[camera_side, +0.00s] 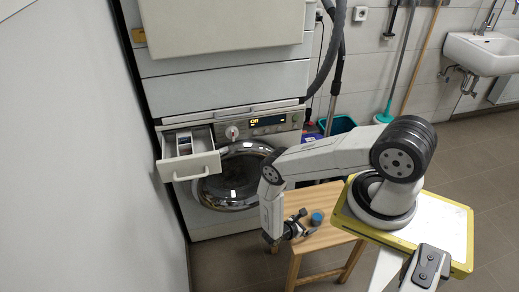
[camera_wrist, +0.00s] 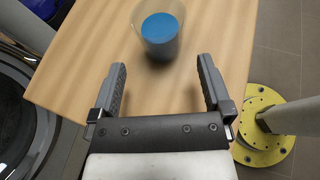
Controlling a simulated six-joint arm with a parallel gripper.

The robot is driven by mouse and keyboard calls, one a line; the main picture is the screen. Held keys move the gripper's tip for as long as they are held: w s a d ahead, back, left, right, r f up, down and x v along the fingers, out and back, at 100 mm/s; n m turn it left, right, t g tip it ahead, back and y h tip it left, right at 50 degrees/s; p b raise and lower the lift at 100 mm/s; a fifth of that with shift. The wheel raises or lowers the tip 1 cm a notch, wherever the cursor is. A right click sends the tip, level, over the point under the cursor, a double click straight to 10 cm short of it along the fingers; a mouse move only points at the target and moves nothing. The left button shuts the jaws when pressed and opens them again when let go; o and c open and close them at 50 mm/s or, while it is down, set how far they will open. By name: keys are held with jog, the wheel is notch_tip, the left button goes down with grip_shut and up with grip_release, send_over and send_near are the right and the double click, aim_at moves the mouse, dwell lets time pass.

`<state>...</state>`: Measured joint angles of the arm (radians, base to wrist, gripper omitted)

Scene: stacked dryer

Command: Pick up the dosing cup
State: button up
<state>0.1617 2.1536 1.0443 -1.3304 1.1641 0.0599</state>
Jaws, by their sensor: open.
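The dosing cup (camera_wrist: 160,32) stands upright on the wooden stool (camera_wrist: 88,50). In the wrist view it is a translucent cup with blue in it, near the top middle. My gripper (camera_wrist: 160,72) is open and empty, with its two dark fingers spread apart. The cup is just beyond the fingertips, roughly centred between them and not gripped. In the side view the cup (camera_side: 317,218) is a small blue shape on the stool top (camera_side: 325,235), close to the right of my gripper (camera_side: 302,222).
A washing machine (camera_side: 215,222) with its detergent drawer (camera_side: 190,160) pulled out stands at the left behind the stool. Its round door (camera_wrist: 22,120) is at the wrist view's left edge. A teal bucket (camera_side: 340,124) stands behind. A sink (camera_side: 485,52) hangs at the far right.

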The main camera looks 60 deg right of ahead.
aim_at(321, 214)
jog(key=shift+s+d+f, duration=0.3)
jog(key=shift+d, duration=0.25)
jog(key=shift+d, duration=0.1)
jog(key=shift+x, duration=2.5)
jog(key=shift+s, duration=0.1)
jog(key=shift+r, duration=0.1)
jog(key=c, duration=1.2)
jog(key=shift+r, duration=0.2)
jog(key=shift+r, duration=1)
jog(key=s+a+r, duration=0.4)
jog(key=s+r, duration=0.1)
jog(key=s+a+r, duration=0.5)
jog(key=shift+s+a+r, duration=0.15)
jog(key=shift+a+r, duration=0.05)
jog(key=shift+r, duration=0.1)
